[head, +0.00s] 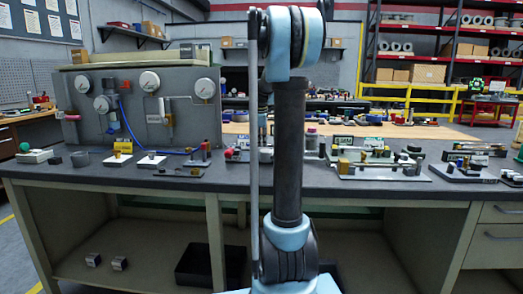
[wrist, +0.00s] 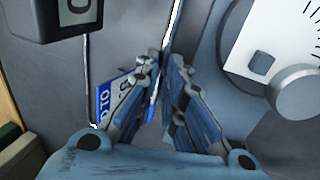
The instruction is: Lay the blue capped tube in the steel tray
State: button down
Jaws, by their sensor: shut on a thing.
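My gripper (wrist: 166,62) shows in the wrist view with its two fingers closed together at the tips. A thin pale strip with a blue edge (wrist: 174,25) runs up from between the fingers; I cannot tell whether it is the blue capped tube. What the fingertips grip is mostly hidden by them. In the head view my own arm stands in the middle and my gripper does not show. I cannot clearly pick out the steel tray; several low plates with small parts lie on the bench, and the arm hides part of it.
In the wrist view a white dial (wrist: 290,45) with a grey knob is close at right, a dark display box (wrist: 72,18) at upper left, and a blue-and-white label (wrist: 108,104) beside the left finger. In the head view a gauge panel (head: 130,135) stands on the dark bench (head: 105,175).

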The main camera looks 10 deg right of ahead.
jog(key=shift+f, duration=1.6)
jog(key=c, duration=2)
grip_release()
jog(key=shift+o, duration=0.2)
